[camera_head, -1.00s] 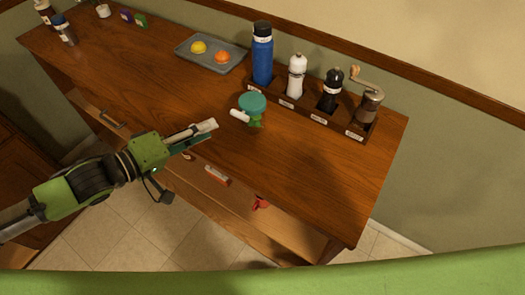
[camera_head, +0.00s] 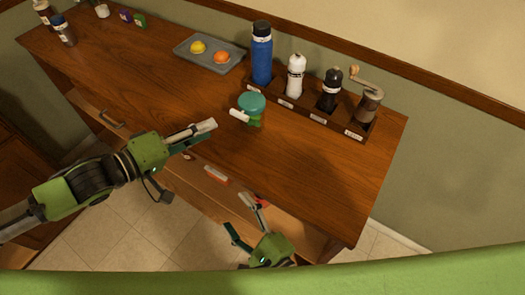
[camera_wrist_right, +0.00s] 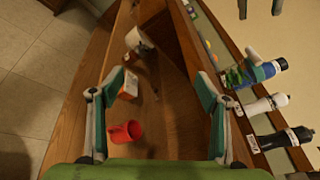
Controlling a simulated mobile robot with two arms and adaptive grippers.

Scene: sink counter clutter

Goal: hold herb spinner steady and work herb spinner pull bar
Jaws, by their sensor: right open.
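The herb spinner stands upright on the wooden counter, with a teal round lid (camera_head: 251,103), a green lower part (camera_head: 254,121) and a white pull bar (camera_head: 239,115) at its left side. It also shows as a green shape in the right wrist view (camera_wrist_right: 238,76), near the blue bottle. My left gripper (camera_head: 206,131) hovers over the counter's front edge, left of the spinner and apart from it; its jaw gap is unclear. My right gripper (camera_head: 240,213) is open and empty, below the spinner near the open drawer. Its spread fingers show in the wrist view (camera_wrist_right: 160,92).
A rack (camera_head: 312,114) holds a blue bottle (camera_head: 262,60), white and black mills and a crank grinder (camera_head: 368,103) behind the spinner. A grey tray (camera_head: 190,57) holds yellow and orange items. The drawer below contains a red item (camera_wrist_right: 125,132) and a box (camera_wrist_right: 129,86).

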